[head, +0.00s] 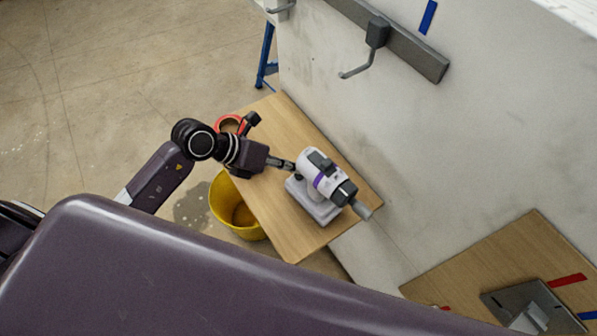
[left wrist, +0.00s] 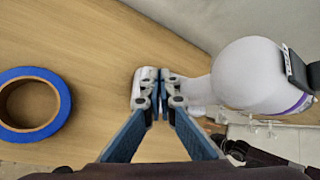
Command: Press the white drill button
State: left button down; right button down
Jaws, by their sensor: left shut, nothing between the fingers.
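The white drill (head: 322,182), with a purple band and a dark chuck, stands on a wooden bench (head: 275,215) in the head view. My left gripper (head: 291,165) is shut and empty, its tips close beside the rear left of the drill. In the left wrist view the shut fingertips (left wrist: 160,88) are just left of the drill's rounded white body (left wrist: 248,75). They overlap its edge in the picture; I cannot tell whether they touch it. I cannot make out the white button. My right gripper is not in view.
A red ring (head: 230,124) lies on the bench behind my left wrist. A blue tape roll (left wrist: 35,104) shows in the left wrist view. A yellow bucket (head: 228,205) is beside the bench. A wall with a grey hook (head: 376,35) runs along the right.

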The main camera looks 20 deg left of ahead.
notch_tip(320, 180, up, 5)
jog(key=p, duration=0.4)
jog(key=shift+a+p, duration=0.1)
jog(key=shift+p, duration=0.3)
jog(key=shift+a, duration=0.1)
